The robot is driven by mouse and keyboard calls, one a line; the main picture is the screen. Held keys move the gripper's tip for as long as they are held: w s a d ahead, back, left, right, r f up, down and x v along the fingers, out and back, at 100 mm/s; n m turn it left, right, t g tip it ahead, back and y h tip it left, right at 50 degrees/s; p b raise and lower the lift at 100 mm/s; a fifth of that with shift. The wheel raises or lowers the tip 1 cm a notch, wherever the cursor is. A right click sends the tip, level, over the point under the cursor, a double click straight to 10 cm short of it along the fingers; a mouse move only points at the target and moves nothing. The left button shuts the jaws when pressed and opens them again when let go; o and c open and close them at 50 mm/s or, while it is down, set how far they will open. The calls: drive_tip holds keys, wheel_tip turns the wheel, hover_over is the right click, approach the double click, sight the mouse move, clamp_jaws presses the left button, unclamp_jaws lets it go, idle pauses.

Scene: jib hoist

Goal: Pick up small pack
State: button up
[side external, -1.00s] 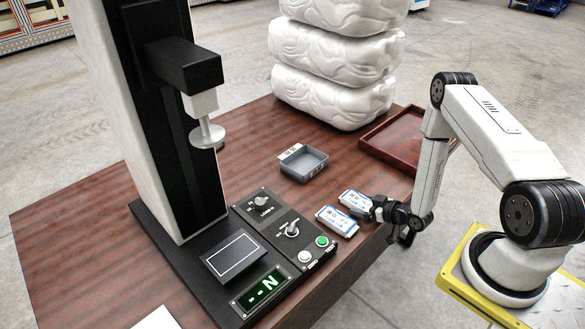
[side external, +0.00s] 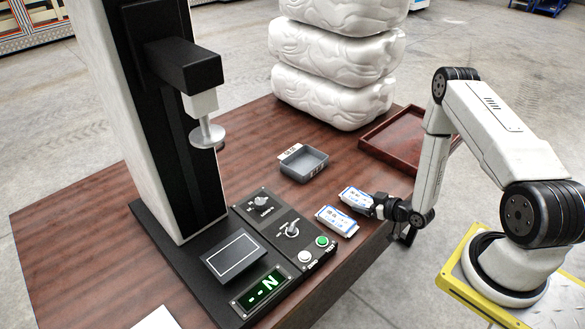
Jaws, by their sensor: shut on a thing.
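Two small white packs with blue markings are near the right edge of the wooden table. The farther pack (side external: 356,198) is at the tips of my gripper (side external: 374,205), which is shut on its right end. The fingers hide that end of the pack. The nearer pack (side external: 335,218) lies on the table just beside it, close to the control panel. I cannot tell whether the held pack is clear of the table top.
A black press machine (side external: 172,130) with a control panel (side external: 275,232) stands to the left. A small grey tray (side external: 304,167) lies behind the packs. A red-brown tray (side external: 395,140) is at the back right. White stacked sacks (side external: 335,65) stand at the back.

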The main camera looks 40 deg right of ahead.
sight(363, 199)
drive_tip(key=shift+r, duration=4.45)
drive_tip(key=shift+w+r, duration=0.1)
drive_tip(key=shift+w, duration=0.4)
drive_tip(key=w+a+r+m+h, duration=0.3)
drive_tip(key=w+r+m+h, duration=0.15)
drive_tip(key=w, duration=0.65)
drive_tip(key=w+a+r+m+g+h, duration=0.2)
drive_tip(key=a+r+m+g+h, duration=0.15)
drive_tip(key=a+r, duration=0.45)
drive_tip(key=s+a+m+g+h, duration=0.1)
drive_tip(key=s+a+m, duration=0.1)
drive_tip(key=s+a, duration=0.4)
drive_tip(key=s+a+m+g+h, duration=0.2)
drive_tip(key=s+a, duration=0.4)
drive_tip(key=a, duration=0.6)
drive_tip(key=s+a+f+m+g+h, duration=0.1)
drive_tip(key=s+a+m+g+h, duration=0.1)
drive_tip(key=s+a, duration=0.4)
drive_tip(key=a, duration=0.3)
drive_tip(key=shift+a, duration=0.4)
